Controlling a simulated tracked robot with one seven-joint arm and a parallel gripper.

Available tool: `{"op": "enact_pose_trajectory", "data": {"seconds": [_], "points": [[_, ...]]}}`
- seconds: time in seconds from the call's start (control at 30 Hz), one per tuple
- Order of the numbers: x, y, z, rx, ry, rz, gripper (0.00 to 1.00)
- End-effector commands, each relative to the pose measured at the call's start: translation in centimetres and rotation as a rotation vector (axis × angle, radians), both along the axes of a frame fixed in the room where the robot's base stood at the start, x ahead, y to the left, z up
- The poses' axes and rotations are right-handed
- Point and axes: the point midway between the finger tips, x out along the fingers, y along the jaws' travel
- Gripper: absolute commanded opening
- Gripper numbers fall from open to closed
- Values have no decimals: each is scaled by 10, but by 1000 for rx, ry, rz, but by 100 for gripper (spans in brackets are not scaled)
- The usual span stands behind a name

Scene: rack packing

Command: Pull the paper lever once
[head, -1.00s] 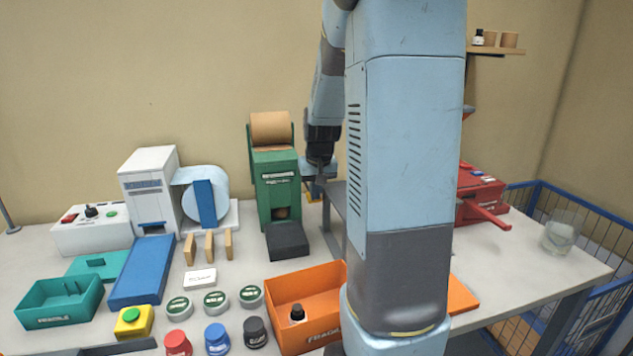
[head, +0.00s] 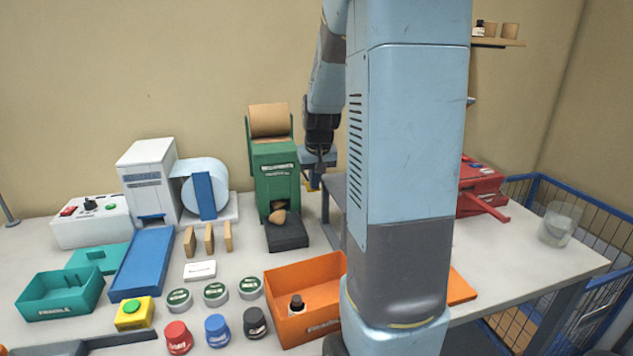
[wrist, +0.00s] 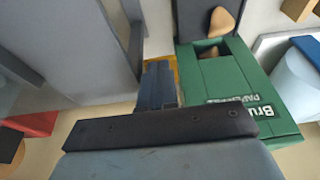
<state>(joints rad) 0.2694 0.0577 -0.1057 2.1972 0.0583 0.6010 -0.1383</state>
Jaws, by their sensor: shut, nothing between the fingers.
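The green paper dispenser (head: 276,180) stands on the table with a brown paper roll (head: 270,121) on top. Its front opening is above a dark tray (head: 287,234), where a crumpled brown paper piece (head: 277,216) shows. In the wrist view the dispenser (wrist: 245,85) is at right, with the paper piece (wrist: 222,22) at its opening. The yellow lever (head: 314,184) is at the dispenser's right side, mostly hidden by my gripper (head: 318,168). My gripper also shows in the wrist view (wrist: 160,75), shut and empty, over the lever's yellow edge. Whether they touch is unclear.
A grey stand (head: 334,205) rises close to the right of the dispenser. An orange bin (head: 330,276) sits in front. Wooden blocks (head: 209,239) and a white machine (head: 147,185) are to the left. My arm hides part of the table.

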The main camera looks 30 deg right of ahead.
Motion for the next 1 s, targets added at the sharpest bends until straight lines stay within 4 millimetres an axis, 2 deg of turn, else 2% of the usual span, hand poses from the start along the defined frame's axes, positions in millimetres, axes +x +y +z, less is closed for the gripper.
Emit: {"op": "enact_pose_trajectory", "data": {"seconds": [0.17, 0.27, 0.47, 0.8, 1.0], "points": [[0, 0, 2, 0, 0, 0, 0], [-1, 0, 10, -1, -2, 0, 0], [-4, 1, 43, -1, -4, -1, 0], [-29, 9, 103, -1, -3, 0, 0], [-38, 11, 124, 0, -1, 0, 0]]}}
